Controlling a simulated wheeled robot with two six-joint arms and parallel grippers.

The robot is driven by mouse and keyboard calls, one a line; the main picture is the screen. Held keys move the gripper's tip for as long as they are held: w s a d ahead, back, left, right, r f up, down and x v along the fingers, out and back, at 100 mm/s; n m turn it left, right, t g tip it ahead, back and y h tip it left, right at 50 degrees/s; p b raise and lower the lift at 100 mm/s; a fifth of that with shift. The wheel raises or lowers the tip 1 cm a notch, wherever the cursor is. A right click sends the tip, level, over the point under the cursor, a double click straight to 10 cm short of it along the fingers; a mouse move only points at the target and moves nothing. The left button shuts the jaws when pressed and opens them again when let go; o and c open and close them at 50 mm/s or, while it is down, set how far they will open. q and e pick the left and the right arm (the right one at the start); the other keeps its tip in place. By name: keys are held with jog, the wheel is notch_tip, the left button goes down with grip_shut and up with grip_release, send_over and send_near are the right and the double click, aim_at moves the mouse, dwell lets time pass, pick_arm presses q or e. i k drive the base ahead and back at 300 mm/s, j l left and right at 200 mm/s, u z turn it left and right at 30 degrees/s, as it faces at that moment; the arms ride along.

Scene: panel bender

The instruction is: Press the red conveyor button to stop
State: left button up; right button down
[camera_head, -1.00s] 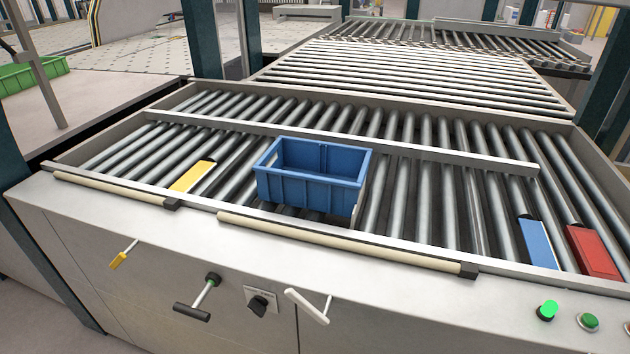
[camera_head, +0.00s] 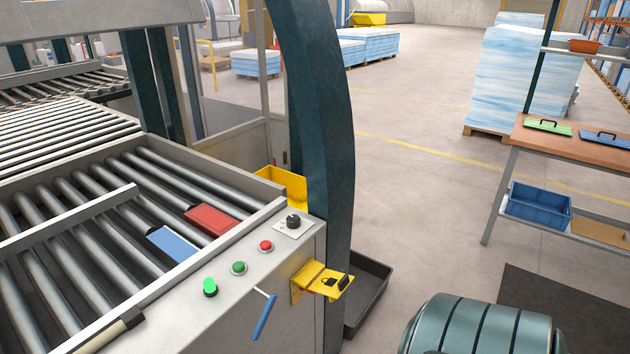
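The red conveyor button (camera_head: 265,246) sits on the grey front ledge of the conveyor (camera_head: 190,306), near its right corner. A dark green button (camera_head: 239,268) is to its left. A bright, lit green button (camera_head: 210,288) is further left. A black rotary knob (camera_head: 293,222) on a white plate is behind and right of the red button. Neither of my grippers is in view.
Red (camera_head: 210,219) and blue (camera_head: 173,244) blocks lie on the rollers. A blue-handled lever (camera_head: 265,314) and a yellow bracket (camera_head: 323,281) stick out from the front panel. A dark post (camera_head: 325,130) stands behind the corner.

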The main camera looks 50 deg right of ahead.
aim_at(265, 245)
jog(key=z, duration=1.35)
